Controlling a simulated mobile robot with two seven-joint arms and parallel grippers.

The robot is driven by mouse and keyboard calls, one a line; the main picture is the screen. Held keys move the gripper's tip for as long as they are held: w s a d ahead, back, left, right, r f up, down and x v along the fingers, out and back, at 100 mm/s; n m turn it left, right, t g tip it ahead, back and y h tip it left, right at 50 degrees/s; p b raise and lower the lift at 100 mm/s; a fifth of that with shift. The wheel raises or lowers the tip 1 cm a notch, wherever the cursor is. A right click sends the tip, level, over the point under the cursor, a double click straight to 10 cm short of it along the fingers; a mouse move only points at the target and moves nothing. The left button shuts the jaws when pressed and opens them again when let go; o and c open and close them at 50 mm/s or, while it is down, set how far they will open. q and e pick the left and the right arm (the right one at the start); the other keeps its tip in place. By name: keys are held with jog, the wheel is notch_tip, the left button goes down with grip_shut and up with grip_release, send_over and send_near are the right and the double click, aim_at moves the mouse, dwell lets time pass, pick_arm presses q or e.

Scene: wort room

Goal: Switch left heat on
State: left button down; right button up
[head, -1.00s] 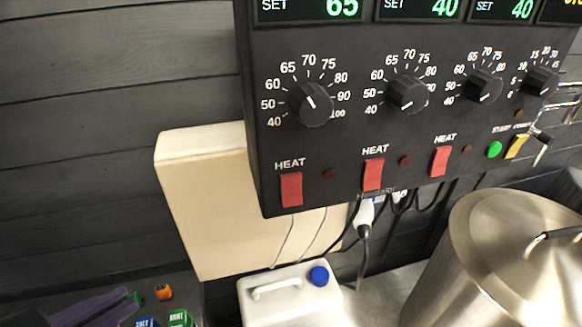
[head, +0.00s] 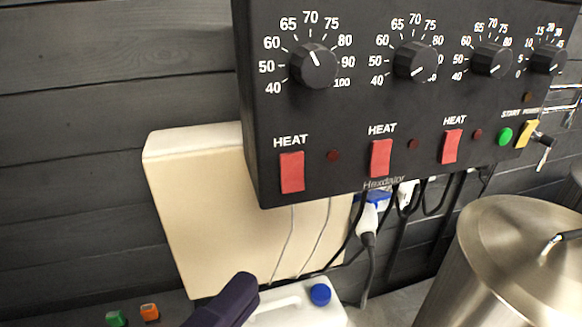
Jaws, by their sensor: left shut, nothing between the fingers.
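The left heat switch (head: 292,172) is a red rocker under the leftmost HEAT label, at the lower left of the black control panel (head: 360,110). The small round lamp (head: 333,155) beside it is dark red and looks unlit. My left gripper (head: 240,284) is a dark purple shape at the bottom centre-left, shut and empty. In the picture it is below and to the left of the switch, apart from it, and overlaps the white canister. My right gripper is not in view.
Two more red heat switches (head: 381,158) (head: 452,146), a green button (head: 505,136) and a yellow switch (head: 527,133) are to the right. Knobs (head: 313,66) sit above. A white canister (head: 300,308), hanging cables (head: 368,245) and a steel pot (head: 505,260) are below the panel.

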pick_arm(q)
jog(key=p, duration=0.3)
send_near(304, 186)
jog(key=d, duration=0.4)
jog(key=shift+w+a+f+p, duration=0.1)
jog(key=shift+w+a+p, duration=0.15)
jog(key=shift+w, duration=0.6)
jog(key=shift+w+a+f+p, duration=0.1)
jog(key=shift+w+a+p, duration=0.15)
jog(key=shift+w, duration=0.6)
jog(key=shift+w+a+f+p, duration=0.15)
jog(key=shift+w+p, duration=0.1)
jog(key=shift+w, duration=0.65)
jog(key=shift+r, duration=0.1)
